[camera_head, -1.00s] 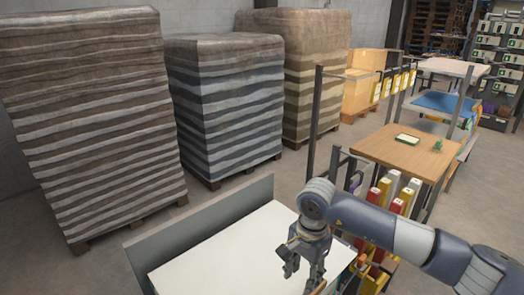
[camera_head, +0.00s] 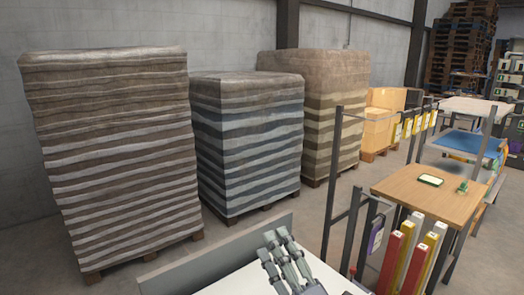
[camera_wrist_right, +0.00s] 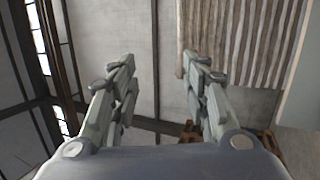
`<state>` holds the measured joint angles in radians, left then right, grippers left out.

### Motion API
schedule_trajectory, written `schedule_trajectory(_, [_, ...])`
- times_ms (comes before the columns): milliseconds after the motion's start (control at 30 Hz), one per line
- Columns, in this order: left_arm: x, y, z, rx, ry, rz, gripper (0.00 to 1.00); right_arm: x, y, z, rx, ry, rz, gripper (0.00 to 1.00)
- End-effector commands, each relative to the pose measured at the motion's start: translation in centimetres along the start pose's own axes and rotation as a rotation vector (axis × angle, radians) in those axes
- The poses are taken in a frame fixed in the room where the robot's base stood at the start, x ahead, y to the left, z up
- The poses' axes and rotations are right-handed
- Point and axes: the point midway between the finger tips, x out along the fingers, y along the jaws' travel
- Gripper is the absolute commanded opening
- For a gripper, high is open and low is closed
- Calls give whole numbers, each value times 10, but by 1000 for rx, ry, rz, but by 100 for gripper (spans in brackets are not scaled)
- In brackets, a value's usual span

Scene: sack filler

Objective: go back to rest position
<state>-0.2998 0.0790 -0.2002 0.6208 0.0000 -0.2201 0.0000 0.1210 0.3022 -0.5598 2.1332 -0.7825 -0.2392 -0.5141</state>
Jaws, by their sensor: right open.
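My right gripper (camera_head: 276,246) is at the bottom of the head view, over the white table top (camera_head: 232,284), with its fingers pointing up. In the right wrist view, my right gripper (camera_wrist_right: 158,72) is open, its fingers well apart with nothing between them. Behind the fingers there are a grey wall (camera_wrist_right: 152,40) and part of a wrapped stack. My left gripper is in neither view.
Three wrapped pallet stacks, brown (camera_head: 115,150), blue-grey (camera_head: 248,145) and tan (camera_head: 325,110), stand along the back wall. A dark metal rack (camera_head: 333,180) and a wooden table (camera_head: 445,195) stand at the right. Red, yellow and white upright pieces (camera_head: 398,255) are below the table.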

Motion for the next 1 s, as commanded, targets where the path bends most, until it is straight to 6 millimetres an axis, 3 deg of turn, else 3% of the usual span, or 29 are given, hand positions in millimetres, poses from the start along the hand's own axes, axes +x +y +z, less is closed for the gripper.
schedule_trajectory(33, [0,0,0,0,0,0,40,-17,-19,26,132,-122,-74,43])
schedule_trajectory(133, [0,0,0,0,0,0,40,-59,-61,70,381,-364,-221,43])
schedule_trajectory(200, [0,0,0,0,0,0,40,-98,-93,91,543,-532,-325,43])
schedule_trajectory(300, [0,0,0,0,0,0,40,-161,-134,104,750,-758,-468,43])
schedule_trajectory(400, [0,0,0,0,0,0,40,-225,-164,101,919,-962,-600,43])
schedule_trajectory(500, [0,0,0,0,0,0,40,-278,-181,90,1041,-1126,-708,43])
schedule_trajectory(700, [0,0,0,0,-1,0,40,-362,-192,59,1202,-1383,-880,43])
schedule_trajectory(867, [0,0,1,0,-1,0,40,-416,-191,32,1287,-1556,-1002,43])
schedule_trajectory(1000, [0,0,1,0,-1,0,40,-417,-232,38,1275,-1552,-1010,43])
